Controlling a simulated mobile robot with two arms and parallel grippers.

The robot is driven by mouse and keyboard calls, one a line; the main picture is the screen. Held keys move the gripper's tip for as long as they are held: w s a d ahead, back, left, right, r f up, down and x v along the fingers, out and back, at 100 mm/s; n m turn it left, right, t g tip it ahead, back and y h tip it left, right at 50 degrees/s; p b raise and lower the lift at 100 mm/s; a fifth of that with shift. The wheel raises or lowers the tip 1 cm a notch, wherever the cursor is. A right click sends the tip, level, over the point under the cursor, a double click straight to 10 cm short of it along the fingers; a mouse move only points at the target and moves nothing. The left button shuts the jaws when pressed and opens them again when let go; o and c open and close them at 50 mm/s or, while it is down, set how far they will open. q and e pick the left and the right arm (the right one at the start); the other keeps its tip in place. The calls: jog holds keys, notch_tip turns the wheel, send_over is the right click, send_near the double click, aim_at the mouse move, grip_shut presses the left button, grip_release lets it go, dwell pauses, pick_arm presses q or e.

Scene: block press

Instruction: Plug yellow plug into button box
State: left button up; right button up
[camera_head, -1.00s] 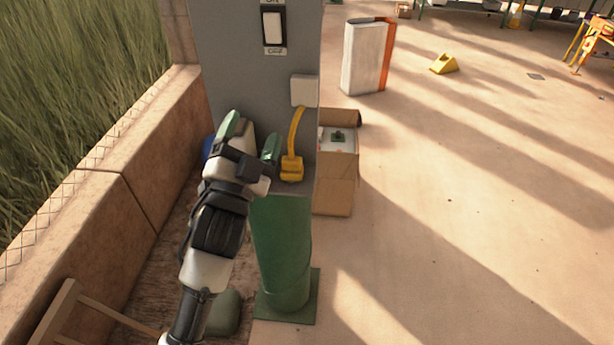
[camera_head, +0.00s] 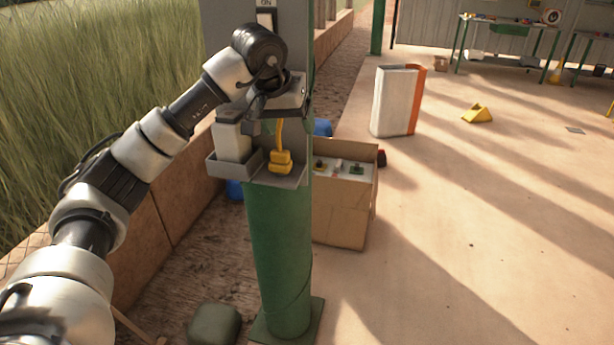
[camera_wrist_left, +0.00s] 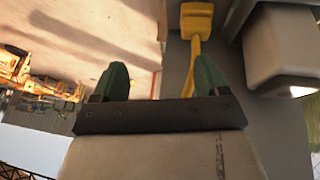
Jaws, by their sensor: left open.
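The yellow plug (camera_head: 280,161) sits on a grey ledge (camera_head: 216,166) in front of the green post (camera_head: 280,250). Its yellow cable runs upward from it. It also shows at the top of the left wrist view (camera_wrist_left: 197,20). A white box (camera_head: 232,143) stands on the ledge left of the plug; I cannot tell whether it is the button box. My left gripper (camera_head: 268,113) is above the plug, partly hidden by its own wrist. My right gripper is not in view.
A grey panel with an ON switch (camera_head: 266,18) rises behind my wrist. A cardboard box (camera_head: 342,218) holding white units with coloured buttons stands right of the post. The paved ground at right is mostly clear.

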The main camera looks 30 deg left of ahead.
pick_arm(q)
jog(key=a, duration=0.1)
jog(key=a+r+y, duration=0.1)
jog(key=a, duration=0.1)
jog(key=shift+s+a+r+y, duration=0.15)
jog(key=shift+s+a+y, duration=0.15)
jog(key=shift+y, duration=0.1)
jog(key=shift+g, duration=0.3)
send_over(280, 150)
jog(key=s, duration=0.2)
jog(key=shift+d+f, duration=0.25)
jog(key=shift+f, duration=1.05)
jog(key=shift+d+f, duration=0.2)
jog(key=shift+f, duration=1.1)
jog(key=shift+p+x, duration=0.6)
jog(key=shift+x, duration=2)
jog(key=shift+a, duration=0.2)
jog(key=shift+c, duration=0.3)
